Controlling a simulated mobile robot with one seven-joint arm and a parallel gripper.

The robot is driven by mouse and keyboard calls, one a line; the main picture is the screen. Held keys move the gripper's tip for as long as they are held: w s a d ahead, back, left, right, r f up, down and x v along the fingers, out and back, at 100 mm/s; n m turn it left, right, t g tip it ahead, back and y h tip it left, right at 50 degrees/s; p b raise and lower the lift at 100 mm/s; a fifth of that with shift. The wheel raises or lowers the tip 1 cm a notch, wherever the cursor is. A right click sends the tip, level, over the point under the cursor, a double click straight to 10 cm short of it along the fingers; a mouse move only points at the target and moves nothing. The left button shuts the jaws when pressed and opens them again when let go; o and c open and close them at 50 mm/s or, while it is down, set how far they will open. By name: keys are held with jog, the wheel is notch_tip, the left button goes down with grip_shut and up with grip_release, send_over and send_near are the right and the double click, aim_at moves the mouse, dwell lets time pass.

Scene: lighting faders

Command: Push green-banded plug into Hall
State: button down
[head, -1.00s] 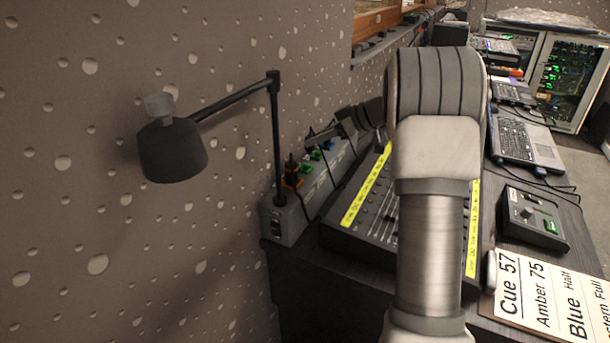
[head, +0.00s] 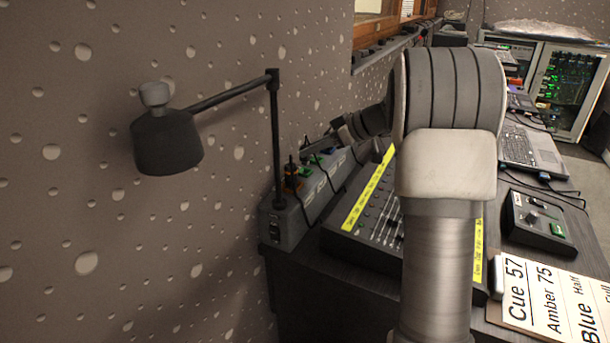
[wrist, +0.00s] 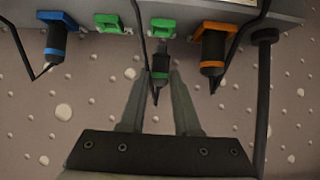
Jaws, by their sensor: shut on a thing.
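The green-banded plug (wrist: 160,68) is between my fingertips in the wrist view. My gripper (wrist: 158,80) is shut on it. The plug's front end points at a green socket (wrist: 163,24) on the grey box and is close to it; I cannot tell whether it touches. A second green socket (wrist: 107,24) to the left looks empty. The label Hall cannot be read, so I cannot tell which socket bears it. In the head view my gripper (head: 332,143) is above the grey socket box (head: 283,227), partly hidden by my arm.
A blue-banded plug (wrist: 55,42) and an orange-banded plug (wrist: 213,50) sit in sockets on either side, with black cables hanging. A black lamp (head: 166,143) on a thin arm stands at the box's near end. A fader desk (head: 372,215) lies right of the box.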

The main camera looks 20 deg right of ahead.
jog(key=shift+f+b, duration=1.5)
jog(key=shift+b, duration=1.2)
dwell(1.3)
dwell(0.5)
jog(key=c, duration=0.5)
grip_release()
jog(key=shift+c, duration=0.2)
jog(key=shift+c, duration=1.1)
jog(key=v, duration=0.7)
